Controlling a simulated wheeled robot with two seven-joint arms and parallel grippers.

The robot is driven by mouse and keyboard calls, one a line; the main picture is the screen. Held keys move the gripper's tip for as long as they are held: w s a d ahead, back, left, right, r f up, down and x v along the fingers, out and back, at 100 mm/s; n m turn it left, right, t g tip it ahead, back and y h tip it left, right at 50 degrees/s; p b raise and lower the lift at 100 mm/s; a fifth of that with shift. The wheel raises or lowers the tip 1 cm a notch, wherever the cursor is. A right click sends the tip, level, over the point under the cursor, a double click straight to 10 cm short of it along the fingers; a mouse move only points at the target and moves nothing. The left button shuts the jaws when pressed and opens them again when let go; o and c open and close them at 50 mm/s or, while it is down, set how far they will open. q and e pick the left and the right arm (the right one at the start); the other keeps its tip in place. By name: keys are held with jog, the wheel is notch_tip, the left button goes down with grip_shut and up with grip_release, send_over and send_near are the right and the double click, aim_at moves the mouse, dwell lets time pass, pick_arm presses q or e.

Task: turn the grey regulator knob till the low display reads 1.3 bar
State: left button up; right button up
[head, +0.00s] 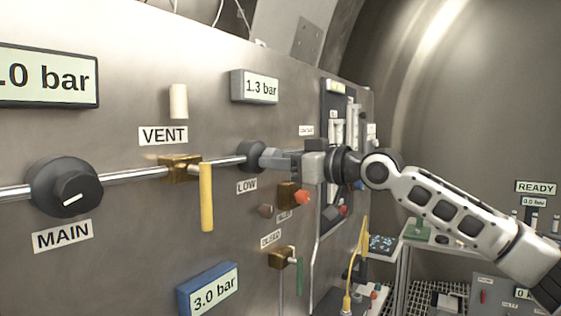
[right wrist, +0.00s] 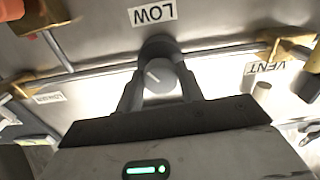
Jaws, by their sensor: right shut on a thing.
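The grey regulator knob (right wrist: 160,80) sits on a dark round base on the steel panel, beside the LOW label (right wrist: 152,13). My right gripper (right wrist: 160,92) is shut on the knob, one finger on each side, with a pale pointer line showing on its face. In the head view my right gripper (head: 278,159) reaches the regulator (head: 250,155) from the right and hides most of the knob. The low display (head: 254,87) above it reads 1.3 bar. My left gripper is not in view.
A MAIN knob (head: 64,187) and a VENT valve with a yellow handle (head: 206,197) are on the panel to the left. A blue-framed display (head: 208,290) below reads 3.0 bar. A red knob (head: 302,197) and a green-handled valve (head: 299,276) sit below my right gripper.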

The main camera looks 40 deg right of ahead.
jog(key=o, duration=1)
pick_arm(q)
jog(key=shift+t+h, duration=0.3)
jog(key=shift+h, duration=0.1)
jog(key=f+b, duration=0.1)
jog(key=b, duration=0.2)
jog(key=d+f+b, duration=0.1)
jog(key=b, duration=0.2)
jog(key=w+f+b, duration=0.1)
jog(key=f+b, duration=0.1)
jog(key=b, duration=0.1)
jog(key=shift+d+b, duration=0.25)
jog(key=shift+b, duration=0.1)
pick_arm(e)
jog(key=v, duration=1.6)
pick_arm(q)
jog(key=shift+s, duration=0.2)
